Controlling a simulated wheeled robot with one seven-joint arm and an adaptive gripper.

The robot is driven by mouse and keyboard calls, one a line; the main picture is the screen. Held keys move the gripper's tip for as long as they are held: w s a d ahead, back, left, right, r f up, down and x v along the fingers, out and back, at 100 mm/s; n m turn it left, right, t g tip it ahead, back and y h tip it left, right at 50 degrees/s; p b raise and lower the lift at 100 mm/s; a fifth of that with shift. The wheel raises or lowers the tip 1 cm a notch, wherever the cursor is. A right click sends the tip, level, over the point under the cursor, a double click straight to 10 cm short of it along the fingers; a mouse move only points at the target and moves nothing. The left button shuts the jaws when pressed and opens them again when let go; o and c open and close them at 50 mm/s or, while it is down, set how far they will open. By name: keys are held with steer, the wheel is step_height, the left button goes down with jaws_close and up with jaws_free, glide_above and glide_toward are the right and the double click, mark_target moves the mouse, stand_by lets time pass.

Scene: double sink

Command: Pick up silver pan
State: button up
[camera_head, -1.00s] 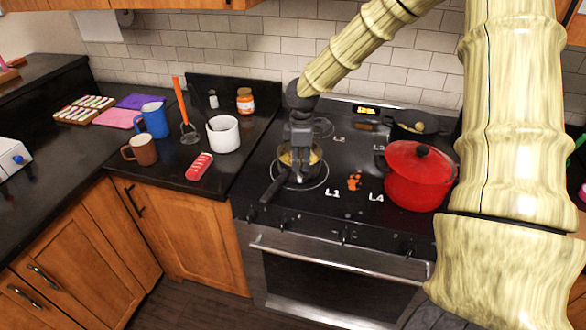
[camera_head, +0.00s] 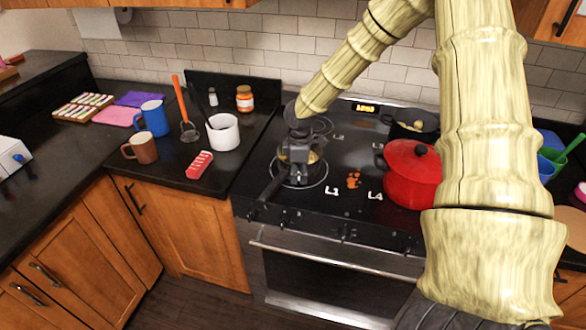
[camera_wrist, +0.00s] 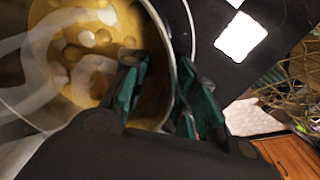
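The silver pan (camera_wrist: 181,40) fills the left of the wrist view, with yellowish-brown round pieces in it. My gripper (camera_wrist: 167,65) is open, with green-padded fingers on either side of the pan's rim, one inside and one outside. A gap shows between the fingers. In the head view my gripper (camera_head: 297,176) is low over the pan.
A red lidded pot (camera_head: 411,178) stands to the right on the stove, with a dark pan (camera_head: 415,124) behind it. A white cup (camera_head: 223,132), a brown mug (camera_head: 141,148) and a red-and-white item (camera_head: 200,164) are on the left counter. My arm hides part of the right side.

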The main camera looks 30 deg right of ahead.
jaws_close()
steer(key=shift+r, duration=0.1)
stand_by(0.3)
